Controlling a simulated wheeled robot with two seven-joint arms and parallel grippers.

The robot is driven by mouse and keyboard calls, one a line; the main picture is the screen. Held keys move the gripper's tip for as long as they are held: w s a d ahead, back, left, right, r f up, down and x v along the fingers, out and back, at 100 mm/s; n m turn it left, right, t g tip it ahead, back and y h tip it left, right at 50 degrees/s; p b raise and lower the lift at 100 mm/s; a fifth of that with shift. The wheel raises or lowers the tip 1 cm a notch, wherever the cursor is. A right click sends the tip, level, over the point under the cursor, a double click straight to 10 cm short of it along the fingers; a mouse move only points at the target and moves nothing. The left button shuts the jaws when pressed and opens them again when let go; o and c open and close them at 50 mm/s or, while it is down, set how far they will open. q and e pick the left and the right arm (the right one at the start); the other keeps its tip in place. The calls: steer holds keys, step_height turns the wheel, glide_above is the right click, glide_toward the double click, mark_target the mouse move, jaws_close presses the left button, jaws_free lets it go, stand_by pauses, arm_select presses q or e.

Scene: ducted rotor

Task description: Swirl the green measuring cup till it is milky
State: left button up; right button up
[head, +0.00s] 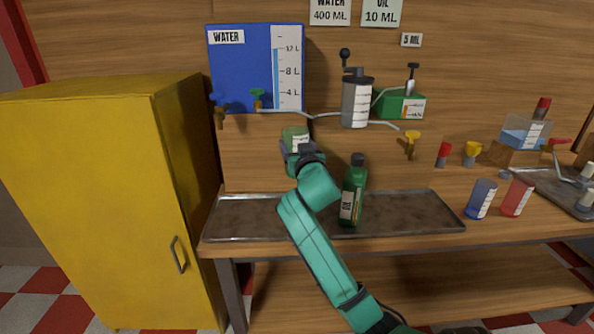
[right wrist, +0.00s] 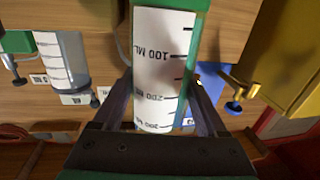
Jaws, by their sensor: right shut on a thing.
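The green measuring cup (head: 295,135) is above the left part of the metal tray, in front of the wooden back panel. My right gripper (head: 300,152) is shut on it, and the teal arm reaches up from below. In the right wrist view the cup (right wrist: 201,30) sits between the two fingers (right wrist: 165,110), with its white scale facing the camera and marks for 100 ML and 200. The liquid inside the cup cannot be seen. My left gripper is in neither view.
A green oil bottle (head: 353,190) stands on the metal tray (head: 420,215), right of my arm. A yellow cabinet (head: 100,200) is at the left. The blue water tank (head: 240,70) and a cranked cylinder (head: 356,103) are behind. Blue (head: 481,199) and red (head: 517,196) cups stand right.

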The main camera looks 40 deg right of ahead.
mark_target(297, 129)
step_height(297, 129, up, 8)
steer(key=p, duration=0.5)
steer(key=shift+f, duration=0.25)
